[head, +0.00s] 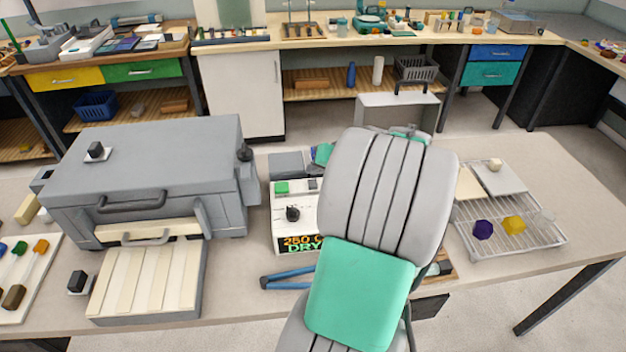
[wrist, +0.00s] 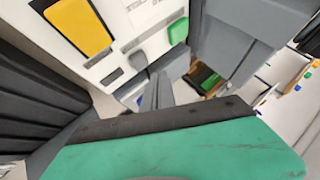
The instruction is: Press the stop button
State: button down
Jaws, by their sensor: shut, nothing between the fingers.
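A white control box (head: 283,238) stands on the bench, left of my arm in the head view. It has a green button (head: 282,187), a grey button beside it, a black knob (head: 292,213) and a lit display reading about 280.0 and DRY. My arm hides its right side. In the wrist view, a white panel shows a yellow block (wrist: 77,25), a green block (wrist: 178,30) and a small grey piece (wrist: 137,62). I cannot read which is the stop button. My gripper (wrist: 152,85) is shut and empty, close to the panel; contact cannot be told.
A grey oven-like box (head: 150,165) stands left of the control box, with a slatted tray (head: 205,280) in front. A wire rack (head: 520,240) with purple and yellow pieces lies at right. Blue-handled tongs (head: 285,277) lie at the front.

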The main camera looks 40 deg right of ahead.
aim_at(315, 185)
notch_tip(315, 185, up, 4)
jog(key=shift+f+p, duration=0.25)
jog(key=shift+p, duration=0.8)
